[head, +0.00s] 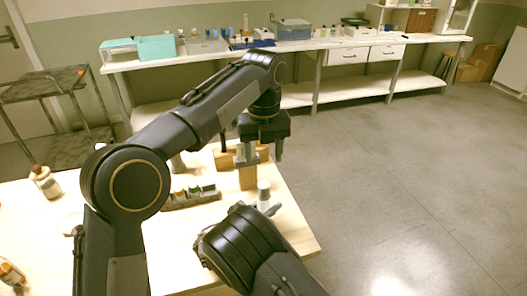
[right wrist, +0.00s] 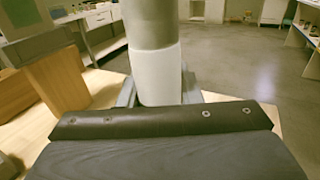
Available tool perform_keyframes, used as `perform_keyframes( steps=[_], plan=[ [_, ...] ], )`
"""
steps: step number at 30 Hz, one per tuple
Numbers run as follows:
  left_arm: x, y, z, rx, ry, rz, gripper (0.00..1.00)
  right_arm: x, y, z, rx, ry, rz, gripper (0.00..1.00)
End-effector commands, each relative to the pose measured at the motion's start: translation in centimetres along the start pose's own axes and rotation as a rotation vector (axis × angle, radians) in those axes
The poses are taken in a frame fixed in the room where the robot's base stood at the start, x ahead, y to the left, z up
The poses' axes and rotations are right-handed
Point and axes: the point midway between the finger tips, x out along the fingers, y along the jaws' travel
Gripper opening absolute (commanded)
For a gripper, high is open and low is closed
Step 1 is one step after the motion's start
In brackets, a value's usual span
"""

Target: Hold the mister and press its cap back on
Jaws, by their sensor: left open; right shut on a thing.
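The mister (head: 264,187) stands upright near the right edge of the pale table, with a grey part and a white part. In the right wrist view the mister (right wrist: 156,75) rises out of the top of the picture, grey above and white below. My right gripper (right wrist: 158,93) is shut around its white part; in the head view the dark right wrist hides most of this gripper. My left gripper (head: 261,154) points down, open and empty, above and behind the mister. I cannot tell the cap apart from the mister's grey part, and the mister's top is cut off in the wrist view.
A wooden block (head: 247,177) stands close behind and left of the mister. A dark rack (head: 192,200) with several small bottles lies further left. A larger bottle (head: 46,184) and an orange-marked bottle (head: 11,275) are at the table's left. Open floor lies to the right.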

Motion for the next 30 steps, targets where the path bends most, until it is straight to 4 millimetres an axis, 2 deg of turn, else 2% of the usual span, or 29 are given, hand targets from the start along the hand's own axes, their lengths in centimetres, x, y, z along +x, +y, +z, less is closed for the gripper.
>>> perform_keyframes(
  steps=[11, 12, 17, 26, 30],
  plan=[
    [-0.6, 0.0, -0.1, 0.001, 0.001, 0.000, 0.55, 0.0, 0.0, 0.0, 0.000, 0.000, 0.000, 0.00],
    [-0.6, 0.0, 0.0, 0.001, 0.001, 0.000, 0.55, 0.0, 0.0, 0.0, 0.000, 0.000, 0.000, 0.36],
    [-0.6, 0.0, 0.0, 0.000, 0.001, 0.000, 0.55, 0.0, 0.0, 0.0, 0.000, 0.000, 0.000, 0.57],
    [-0.5, 0.0, 0.0, 0.000, 0.001, 0.000, 0.55, -0.2, 0.0, 0.0, 0.000, 0.000, 0.001, 0.57],
    [-0.1, 0.0, 0.0, 0.000, 0.001, 0.000, 0.55, -1.9, 0.1, -0.1, 0.001, -0.001, 0.002, 0.57]
  ],
)
